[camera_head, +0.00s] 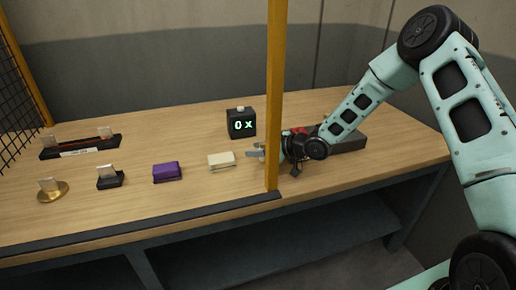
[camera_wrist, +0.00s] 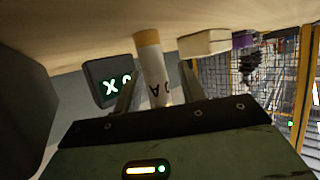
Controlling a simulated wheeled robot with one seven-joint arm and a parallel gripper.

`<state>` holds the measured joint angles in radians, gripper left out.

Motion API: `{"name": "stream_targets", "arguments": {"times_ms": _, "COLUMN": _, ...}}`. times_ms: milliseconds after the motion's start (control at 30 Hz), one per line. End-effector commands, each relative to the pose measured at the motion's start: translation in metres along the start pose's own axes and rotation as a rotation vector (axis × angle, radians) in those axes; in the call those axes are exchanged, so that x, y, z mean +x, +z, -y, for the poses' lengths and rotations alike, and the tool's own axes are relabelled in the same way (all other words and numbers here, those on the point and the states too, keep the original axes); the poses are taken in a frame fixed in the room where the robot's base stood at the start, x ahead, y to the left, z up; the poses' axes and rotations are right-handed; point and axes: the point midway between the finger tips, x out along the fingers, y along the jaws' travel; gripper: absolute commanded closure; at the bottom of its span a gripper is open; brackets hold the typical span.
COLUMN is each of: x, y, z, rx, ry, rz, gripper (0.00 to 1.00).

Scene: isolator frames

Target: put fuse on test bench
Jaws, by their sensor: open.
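The fuse, a white cylinder with an orange end and dark lettering (camera_wrist: 152,62), shows in the wrist view between the two fingers of my gripper (camera_wrist: 152,95). The fingers are open around it, and whether they touch it I cannot tell. Its orange end is against or close to the wooden table top. In the head view my gripper (camera_head: 262,151) is low over the table behind the yellow post; I cannot make out the fuse there. A dark box (camera_head: 350,142) with a red part lies behind my arm, partly hidden. Which object is the test bench I cannot tell.
A black display block (camera_head: 241,122) stands behind my gripper. A cream block (camera_head: 221,160), a purple block (camera_head: 167,172), a black holder (camera_head: 110,178) and a brass dish (camera_head: 52,190) line the front. A long black tray (camera_head: 80,150) lies back left. The yellow post (camera_head: 274,100) stands close by.

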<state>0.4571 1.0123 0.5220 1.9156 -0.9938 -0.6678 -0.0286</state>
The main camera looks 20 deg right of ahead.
Motion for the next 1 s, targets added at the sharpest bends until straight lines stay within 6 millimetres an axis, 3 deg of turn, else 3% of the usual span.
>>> {"name": "stream_targets", "arguments": {"times_ms": 67, "x": -0.006, "y": 0.003, "z": 0.001, "rx": 0.008, "ry": -0.002, "rz": 0.014, "gripper": 0.60}}
{"name": "stream_targets", "arguments": {"times_ms": 400, "x": -0.080, "y": -0.002, "z": -0.001, "rx": 0.008, "ry": 0.002, "rz": 0.007, "gripper": 0.60}}
{"name": "stream_targets", "arguments": {"times_ms": 600, "x": -0.111, "y": -0.003, "z": 0.000, "rx": 0.006, "ry": 0.001, "rz": 0.005, "gripper": 0.60}}
{"name": "stream_targets", "arguments": {"times_ms": 1000, "x": -0.123, "y": -0.003, "z": 0.001, "rx": 0.007, "ry": -0.001, "rz": 0.004, "gripper": 0.60}}
